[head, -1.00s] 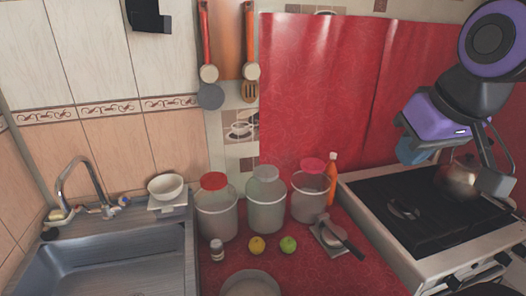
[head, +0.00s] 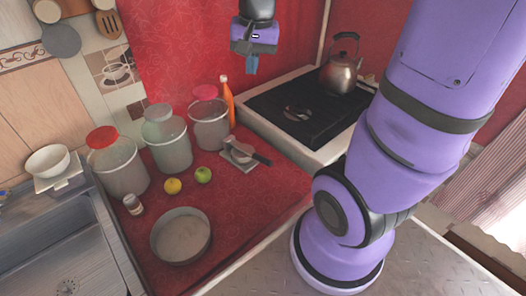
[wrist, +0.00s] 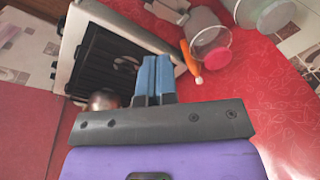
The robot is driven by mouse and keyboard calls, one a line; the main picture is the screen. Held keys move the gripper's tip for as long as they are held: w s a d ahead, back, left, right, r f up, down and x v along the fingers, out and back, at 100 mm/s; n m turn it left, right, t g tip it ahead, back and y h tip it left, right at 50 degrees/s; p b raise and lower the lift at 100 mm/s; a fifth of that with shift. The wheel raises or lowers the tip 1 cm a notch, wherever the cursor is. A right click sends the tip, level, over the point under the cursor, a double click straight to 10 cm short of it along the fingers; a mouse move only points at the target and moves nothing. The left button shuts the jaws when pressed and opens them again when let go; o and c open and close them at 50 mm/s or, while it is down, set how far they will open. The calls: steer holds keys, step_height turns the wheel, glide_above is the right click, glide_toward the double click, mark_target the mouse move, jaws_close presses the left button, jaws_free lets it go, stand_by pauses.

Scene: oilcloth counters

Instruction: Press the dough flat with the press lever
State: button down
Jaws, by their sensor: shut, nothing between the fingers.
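A small press (head: 241,153) sits on the red counter in the head view, just left of the stove. It has a pale grey plate and a dark lever (head: 262,160) reaching to the right. A pale lump by the lever may be the dough, but it is too small to tell. My gripper (head: 252,66) hangs above the back left of the stove, well above and apart from the press. Its blue fingers are together and empty in the wrist view (wrist: 156,66). A greyish item at that view's top edge may be the press.
An orange bottle (head: 226,101) and several lidded jars (head: 172,148) stand behind and left of the press. A lemon (head: 173,186), a lime (head: 203,175) and a round pan (head: 181,237) lie in front. A kettle (head: 341,70) stands on the stove (head: 290,112).

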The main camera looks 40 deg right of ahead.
steer(key=w+d+f+m+g, duration=0.2)
steer(key=w+d+f+m, duration=0.25)
steer(key=f, duration=0.45)
steer(key=m+g+y, duration=0.1)
steer(key=m+y, duration=0.1)
steer(key=m, duration=0.2)
glide_above(250, 153)
steer(key=s+d, duration=0.3)
steer(key=d, duration=0.1)
steer(key=w+d+f+x, duration=0.1)
steer(key=d+x, duration=0.1)
steer(key=x, duration=1.4)
steer(key=d+x, duration=0.1)
steer(key=x, duration=0.8)
steer(key=shift+d+f, duration=0.1)
steer(key=shift+f, duration=0.3)
